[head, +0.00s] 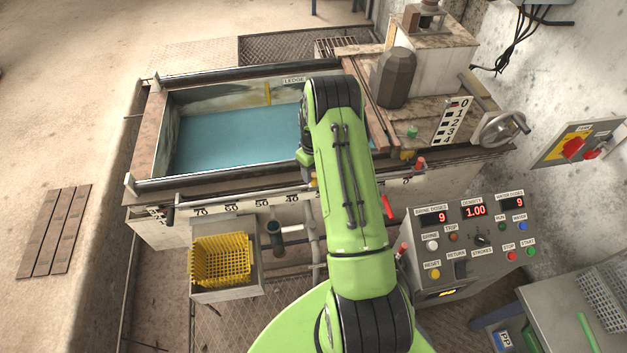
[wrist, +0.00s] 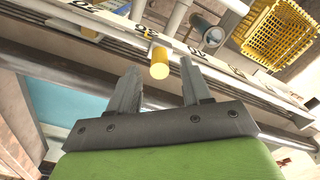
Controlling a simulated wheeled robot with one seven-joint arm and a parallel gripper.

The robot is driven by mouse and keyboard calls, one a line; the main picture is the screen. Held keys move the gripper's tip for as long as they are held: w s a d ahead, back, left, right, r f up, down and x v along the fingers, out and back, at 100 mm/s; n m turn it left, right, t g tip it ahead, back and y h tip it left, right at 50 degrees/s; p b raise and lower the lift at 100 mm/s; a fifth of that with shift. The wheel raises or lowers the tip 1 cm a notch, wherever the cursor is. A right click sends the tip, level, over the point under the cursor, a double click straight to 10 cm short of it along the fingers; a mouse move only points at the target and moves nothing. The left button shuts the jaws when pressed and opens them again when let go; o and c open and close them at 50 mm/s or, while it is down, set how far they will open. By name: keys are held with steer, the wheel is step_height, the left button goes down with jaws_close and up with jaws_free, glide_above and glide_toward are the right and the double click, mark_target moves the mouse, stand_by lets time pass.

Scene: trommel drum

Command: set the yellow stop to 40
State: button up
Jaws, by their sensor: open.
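The yellow stop (wrist: 159,64) shows in the wrist view as a short yellow cylinder with a pale top part, by the rail with the number scale. In the head view a small yellow part (head: 313,179) shows at the left edge of my arm, near the scale; it seems to be the same stop. My gripper (wrist: 160,80) is open, with its two fingers pointing toward the rail. The stop appears between the fingertips, and I cannot tell whether it touches them.
The tank of blue water (head: 235,140) lies behind the rail. A yellow basket (head: 222,260) stands on a grey stand in front of the scale. Pipes (head: 310,240) run below the rail. A control panel (head: 470,245) with buttons stands right of my arm.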

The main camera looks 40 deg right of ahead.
mark_target(314, 178)
step_height(314, 178, down, 4)
steer(key=shift+b, duration=0.35)
